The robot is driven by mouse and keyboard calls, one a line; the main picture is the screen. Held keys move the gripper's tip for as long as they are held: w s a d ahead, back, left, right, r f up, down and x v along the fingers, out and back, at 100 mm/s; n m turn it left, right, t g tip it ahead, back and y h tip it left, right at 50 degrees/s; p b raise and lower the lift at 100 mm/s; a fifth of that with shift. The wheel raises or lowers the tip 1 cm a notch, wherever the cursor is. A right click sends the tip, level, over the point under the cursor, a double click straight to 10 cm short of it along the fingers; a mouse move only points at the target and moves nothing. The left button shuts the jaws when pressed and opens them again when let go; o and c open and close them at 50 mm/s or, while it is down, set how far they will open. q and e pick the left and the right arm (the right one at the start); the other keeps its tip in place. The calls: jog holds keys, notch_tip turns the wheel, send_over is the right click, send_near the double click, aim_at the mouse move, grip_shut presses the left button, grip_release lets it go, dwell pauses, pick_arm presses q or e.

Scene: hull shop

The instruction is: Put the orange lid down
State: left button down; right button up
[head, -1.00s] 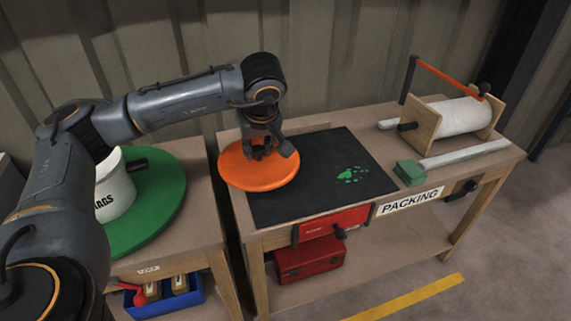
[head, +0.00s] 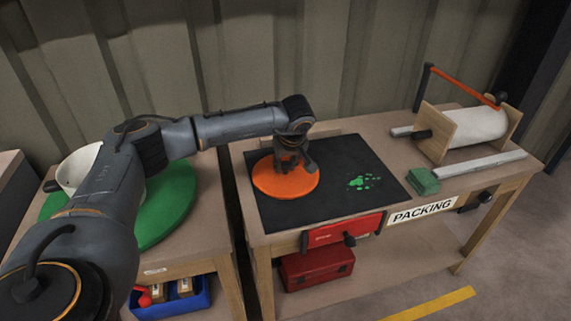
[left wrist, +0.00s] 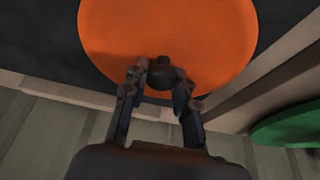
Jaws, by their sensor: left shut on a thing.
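The orange lid (head: 287,186) is a flat round disc over the left part of the black mat (head: 335,207) on the packing table. My left gripper (head: 290,168) is above it, shut on its dark knob. In the left wrist view the lid (left wrist: 170,30) shows with the dark knob (left wrist: 161,74) between the fingers (left wrist: 160,80). The lid looks level and lies on or just above the mat; I cannot tell whether it touches. My right gripper is not in view.
A red drawer front (head: 345,233) and a PACKING sign (head: 422,210) are on the table's front edge. A green block (head: 423,181) and a paper roll (head: 467,127) stand to the right.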

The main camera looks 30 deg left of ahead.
pick_arm(q)
jog(key=c, duration=1.5)
grip_release()
jog(key=o, duration=0.5)
jog(key=shift+c, duration=0.2)
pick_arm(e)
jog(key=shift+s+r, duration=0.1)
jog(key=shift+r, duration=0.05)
pick_arm(q)
jog(key=shift+r, duration=0.2)
jog(key=p+v, duration=0.1)
jog(key=v, duration=1)
jog(key=shift+r, duration=0.4)
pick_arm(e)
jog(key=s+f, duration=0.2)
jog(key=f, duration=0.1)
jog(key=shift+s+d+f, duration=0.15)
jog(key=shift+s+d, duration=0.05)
pick_arm(q)
jog(key=shift+s, duration=0.1)
